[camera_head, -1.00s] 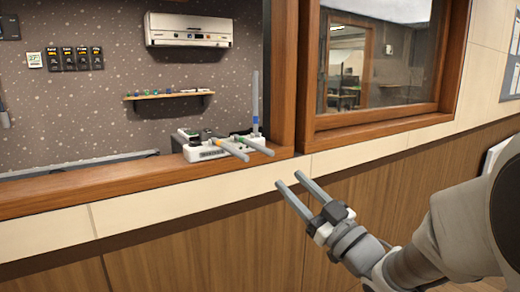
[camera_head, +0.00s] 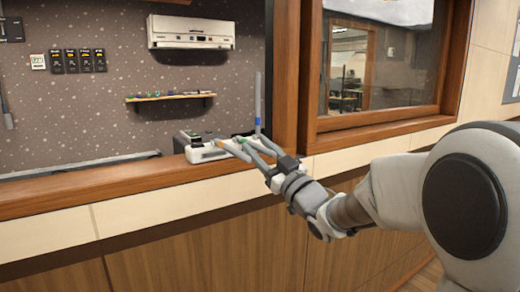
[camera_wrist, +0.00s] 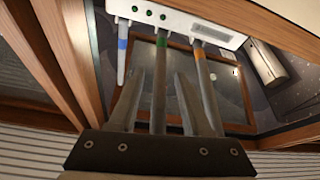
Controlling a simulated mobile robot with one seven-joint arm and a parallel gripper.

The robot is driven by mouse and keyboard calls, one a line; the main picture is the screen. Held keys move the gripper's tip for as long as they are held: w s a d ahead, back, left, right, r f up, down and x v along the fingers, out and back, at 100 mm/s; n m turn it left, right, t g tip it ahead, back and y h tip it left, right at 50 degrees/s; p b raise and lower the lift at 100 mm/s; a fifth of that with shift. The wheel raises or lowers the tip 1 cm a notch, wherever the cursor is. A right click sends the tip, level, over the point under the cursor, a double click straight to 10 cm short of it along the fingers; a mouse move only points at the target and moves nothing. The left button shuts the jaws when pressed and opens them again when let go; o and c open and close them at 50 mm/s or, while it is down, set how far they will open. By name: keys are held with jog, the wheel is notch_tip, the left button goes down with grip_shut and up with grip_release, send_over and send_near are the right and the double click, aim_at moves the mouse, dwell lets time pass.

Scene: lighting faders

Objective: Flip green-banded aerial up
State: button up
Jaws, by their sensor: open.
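The green-banded aerial (camera_wrist: 160,75) is a grey rod folded down from a white box (camera_wrist: 200,20), pointing toward my gripper. My gripper (camera_wrist: 160,76) is open, with one finger on each side of this aerial; I cannot tell whether either finger touches it. In the head view my gripper (camera_head: 254,143) is over the sill's edge by the white box (camera_head: 204,154) and mostly hides the green-banded aerial. The blue-banded aerial (camera_head: 258,100) stands upright. The orange-banded aerial (camera_head: 236,152) is folded down; in the wrist view it lies right of my gripper.
The box stands on a wooden sill (camera_head: 110,186) close to the window's wooden post (camera_head: 284,80). A small shelf (camera_head: 170,97) and a white wall unit (camera_head: 190,32) are on the far wall. The sill is clear to the left.

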grip_shut()
dwell(1.4)
